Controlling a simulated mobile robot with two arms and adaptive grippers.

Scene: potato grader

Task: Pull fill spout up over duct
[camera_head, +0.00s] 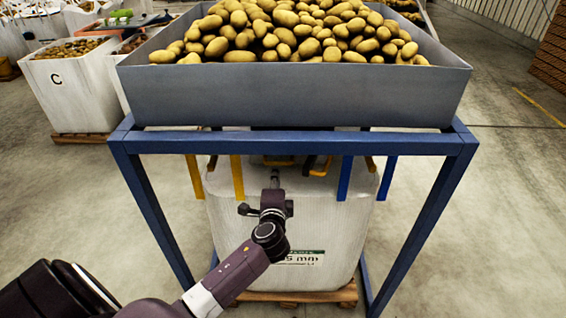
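A white bulk bag (335,235) stands on a wooden pallet under a blue frame (290,142). The bag's top lies just below the frame's crossbar, mostly in shadow. I cannot clearly make out the fill spout or the duct; the crossbar and grey hopper (290,95) hide that area. My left arm reaches in from the lower left. Its gripper (275,180) is in front of the bag's upper front, near the top edge. It is seen from behind, so whether it is open or touching anything is unclear. My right gripper is not in view.
Potatoes (290,30) heap in the hopper. Yellow straps (237,177) and blue straps (345,178) hang from the frame on either side of the gripper. Frame legs (425,235) flank the bag. A white crate marked C (72,88) stands at left. Floor at right is clear.

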